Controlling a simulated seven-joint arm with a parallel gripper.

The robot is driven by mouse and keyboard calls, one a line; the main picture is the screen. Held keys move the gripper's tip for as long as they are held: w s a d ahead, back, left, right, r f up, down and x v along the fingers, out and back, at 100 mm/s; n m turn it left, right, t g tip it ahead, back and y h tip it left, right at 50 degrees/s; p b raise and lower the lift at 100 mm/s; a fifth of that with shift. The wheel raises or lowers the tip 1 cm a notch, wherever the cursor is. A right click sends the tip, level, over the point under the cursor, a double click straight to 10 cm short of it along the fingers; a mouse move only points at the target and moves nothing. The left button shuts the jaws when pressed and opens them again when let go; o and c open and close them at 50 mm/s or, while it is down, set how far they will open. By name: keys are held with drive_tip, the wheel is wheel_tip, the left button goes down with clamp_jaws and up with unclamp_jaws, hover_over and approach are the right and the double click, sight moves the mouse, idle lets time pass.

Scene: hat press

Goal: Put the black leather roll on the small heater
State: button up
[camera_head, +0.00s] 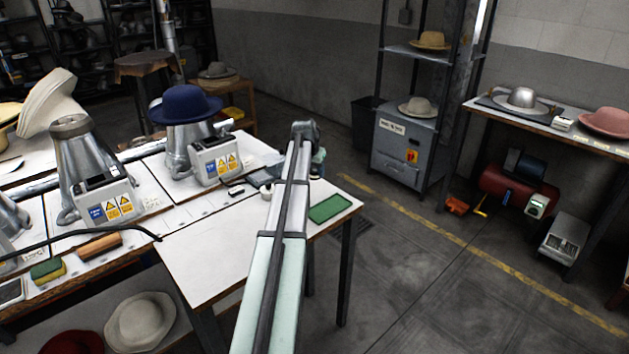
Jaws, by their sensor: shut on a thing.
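My arm reaches up from the bottom middle over the right end of the white work table (205,262). My gripper (318,163) is at its far end, mostly hidden behind my own arm. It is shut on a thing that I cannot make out. I cannot clearly see a black leather roll; a small dark piece (236,191) lies on the table left of my gripper. I cannot tell for sure which thing is the small heater; a grey box with dark panels (565,238) stands on the floor at the right.
Control boxes (105,196) (216,160) stand by metal cones on the table, one under a blue hat (186,105). A green pad (329,208) lies right of my arm. The floor (440,285) at the right is largely clear.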

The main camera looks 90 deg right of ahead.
drive_tip(key=shift+r, duration=0.55)
drive_tip(key=shift+w+r, duration=0.25)
drive_tip(key=shift+r, duration=0.05)
drive_tip(key=w+d+r+n, duration=0.1)
drive_tip(key=w+d+n, duration=0.15)
drive_tip(key=w, duration=1.35)
drive_tip(key=r, duration=0.2)
hover_over(262, 175)
drive_tip(key=w+a, duration=0.1)
drive_tip(key=a, duration=0.1)
drive_tip(key=shift+s+d+f+m, duration=0.15)
drive_tip(key=shift+f+m, duration=0.55)
drive_tip(key=shift+f, duration=1.9)
drive_tip(key=shift+s+a+f+m, duration=0.1)
drive_tip(key=shift+f+m, duration=0.55)
drive_tip(key=shift+f, duration=1.95)
drive_tip(key=shift+f, duration=0.1)
